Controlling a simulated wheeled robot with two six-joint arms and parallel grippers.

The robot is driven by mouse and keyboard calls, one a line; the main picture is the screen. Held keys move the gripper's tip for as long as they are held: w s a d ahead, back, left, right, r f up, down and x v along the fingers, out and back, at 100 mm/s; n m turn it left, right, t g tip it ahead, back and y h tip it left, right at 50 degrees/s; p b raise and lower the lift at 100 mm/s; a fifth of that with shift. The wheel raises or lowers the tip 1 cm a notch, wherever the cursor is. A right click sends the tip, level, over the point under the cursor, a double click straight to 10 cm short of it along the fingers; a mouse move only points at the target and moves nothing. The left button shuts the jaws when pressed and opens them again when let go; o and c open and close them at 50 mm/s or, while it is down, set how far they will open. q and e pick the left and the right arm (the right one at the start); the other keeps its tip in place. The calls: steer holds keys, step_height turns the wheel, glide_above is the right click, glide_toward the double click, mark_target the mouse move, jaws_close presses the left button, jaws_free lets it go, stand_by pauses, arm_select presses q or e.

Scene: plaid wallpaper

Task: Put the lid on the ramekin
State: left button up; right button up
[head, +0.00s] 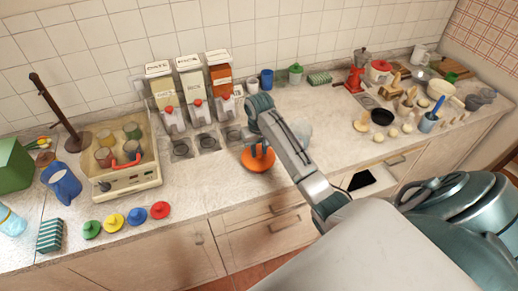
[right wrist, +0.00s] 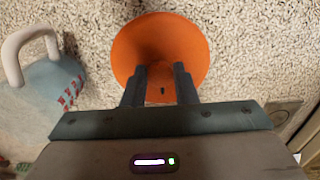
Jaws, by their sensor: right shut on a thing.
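An orange round lid (head: 259,164) is over the middle of the counter, in front of the dispensers. My right gripper (head: 258,149) comes down on it from above. In the right wrist view, my right gripper (right wrist: 160,78) is shut at the middle of the orange disc (right wrist: 141,40); the gripped part is mostly hidden between the fingers. I cannot tell whether anything is under the lid. Several small coloured cups, possibly ramekins (head: 132,131), stand in a cream box (head: 126,182) at the left. My left gripper is not in view.
Green (head: 91,229), yellow (head: 114,221), blue (head: 137,215) and red (head: 160,209) lids lie along the front edge. Dispensers (head: 190,85) stand behind. The counter (head: 215,185) is clear left of the orange lid.

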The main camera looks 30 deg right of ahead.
steer(key=shift+s+f, duration=0.25)
steer(key=shift+f, duration=0.15)
steer(key=shift+c, duration=0.3)
steer(key=o, duration=1.1)
steer(key=shift+w, duration=0.25)
